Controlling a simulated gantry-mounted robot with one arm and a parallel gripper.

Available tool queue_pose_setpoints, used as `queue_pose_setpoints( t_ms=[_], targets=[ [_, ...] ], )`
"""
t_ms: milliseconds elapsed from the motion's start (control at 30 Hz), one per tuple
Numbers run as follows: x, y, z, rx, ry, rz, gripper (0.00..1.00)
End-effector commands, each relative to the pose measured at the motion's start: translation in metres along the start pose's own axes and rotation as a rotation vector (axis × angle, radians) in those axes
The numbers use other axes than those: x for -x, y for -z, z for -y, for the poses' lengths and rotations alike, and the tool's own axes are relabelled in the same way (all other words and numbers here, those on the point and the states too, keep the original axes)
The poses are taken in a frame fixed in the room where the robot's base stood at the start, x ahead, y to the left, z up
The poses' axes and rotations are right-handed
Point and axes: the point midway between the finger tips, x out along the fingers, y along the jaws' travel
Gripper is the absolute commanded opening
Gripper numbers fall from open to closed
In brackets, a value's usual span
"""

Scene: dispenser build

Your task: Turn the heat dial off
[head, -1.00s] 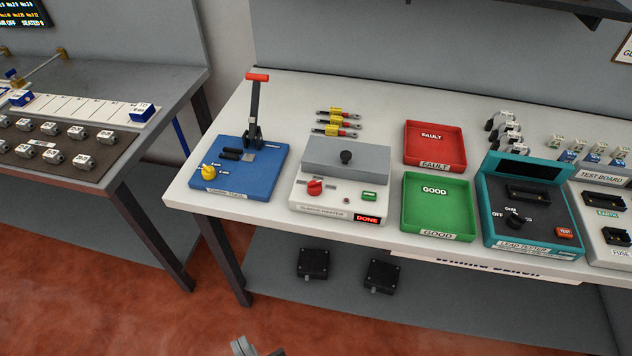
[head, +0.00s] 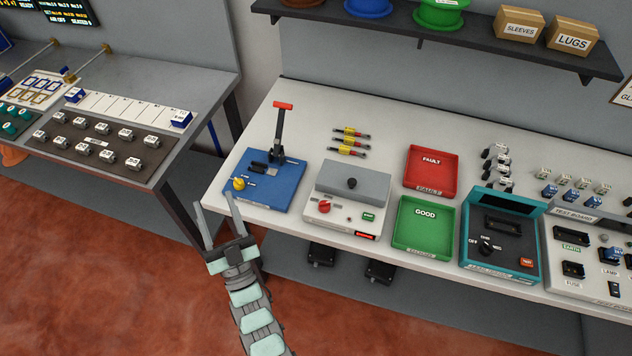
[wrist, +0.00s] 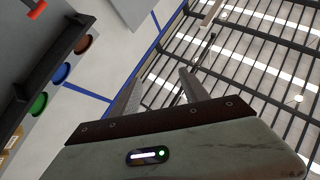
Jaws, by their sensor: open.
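The sleeve heater (head: 340,208) is a white box with a grey lid on the bench. Its red dial (head: 324,207) is on the front left of its face. A green button (head: 368,217) and a lit red display (head: 365,235) are to the right of the dial. My gripper (head: 217,202) is open and empty, in front of the bench's left end, left of the heater and apart from it. In the wrist view its two fingers (wrist: 163,90) point up toward the ceiling. The heater is out of the wrist view.
A blue crimp tool (head: 262,186) with an upright red-topped lever stands left of the heater. A red tray (head: 452,170), a green tray (head: 397,234) and a teal lead tester (head: 466,257) stand to the right. A shelf (head: 400,35) hangs above. Floor in front is clear.

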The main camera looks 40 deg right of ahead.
Motion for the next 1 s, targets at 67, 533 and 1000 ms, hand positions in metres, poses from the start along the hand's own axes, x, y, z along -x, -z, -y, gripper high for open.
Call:
queue_pose_setpoints(
  t_ms=[67,533,1000],
  targets=[
    [-0.04,-0.037,-0.028,-0.007,-0.069,0.138,0.53],
    [-0.12,-0.194,-0.152,-0.163,-0.32,0.98,0.53],
    [-0.04,-0.1,-0.25,-0.169,-0.543,1.823,0.53]
  ],
)
